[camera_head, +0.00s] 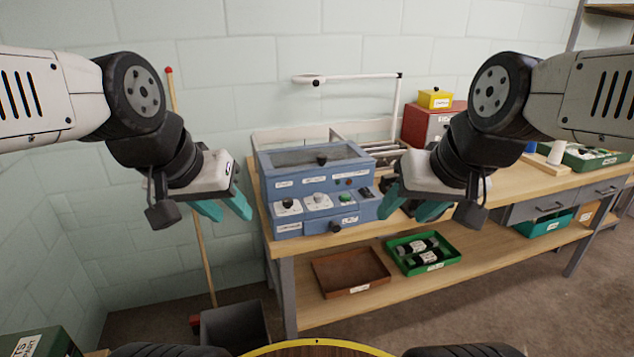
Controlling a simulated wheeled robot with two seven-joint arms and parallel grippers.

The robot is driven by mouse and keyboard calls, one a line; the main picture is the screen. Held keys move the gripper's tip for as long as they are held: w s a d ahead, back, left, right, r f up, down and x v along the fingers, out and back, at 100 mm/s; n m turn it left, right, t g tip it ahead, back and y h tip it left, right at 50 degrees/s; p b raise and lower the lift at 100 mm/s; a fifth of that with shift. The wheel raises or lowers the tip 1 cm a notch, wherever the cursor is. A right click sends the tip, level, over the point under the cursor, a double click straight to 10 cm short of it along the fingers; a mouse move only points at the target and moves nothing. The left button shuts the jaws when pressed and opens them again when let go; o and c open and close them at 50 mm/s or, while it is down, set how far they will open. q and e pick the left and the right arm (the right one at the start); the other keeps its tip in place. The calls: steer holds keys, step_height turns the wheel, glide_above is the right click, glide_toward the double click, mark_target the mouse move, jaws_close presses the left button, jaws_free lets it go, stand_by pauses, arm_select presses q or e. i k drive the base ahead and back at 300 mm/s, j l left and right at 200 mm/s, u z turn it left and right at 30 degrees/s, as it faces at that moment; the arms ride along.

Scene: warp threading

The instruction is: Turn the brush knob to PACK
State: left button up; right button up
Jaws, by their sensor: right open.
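A blue machine (330,182) with a dark lid window stands at the left end of the workbench. Its sloped front panel carries several small knobs, among them a left knob (288,203), a middle knob (318,198) and a right knob (345,197). The white labels are too small to read, so I cannot tell which is the brush knob or where it points. My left gripper (224,208) is open and empty, left of the machine. My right gripper (411,203) is open and empty, in front of the machine's right side, apart from the knobs.
A red box (425,125) with a yellow box (435,99) on it stands behind my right gripper. The lower shelf holds a brown tray (350,285) and a green tray (452,262) with dark items. A grey bin (235,328) and a pole (203,250) stand left.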

mark_target(287, 202)
steer(key=i+l+u, duration=0.1)
steer(key=u, duration=0.3)
steer(key=i+l+u, duration=0.1)
steer(key=l+u, duration=0.35)
steer(key=u, duration=0.3)
steer(key=i+l, duration=0.05)
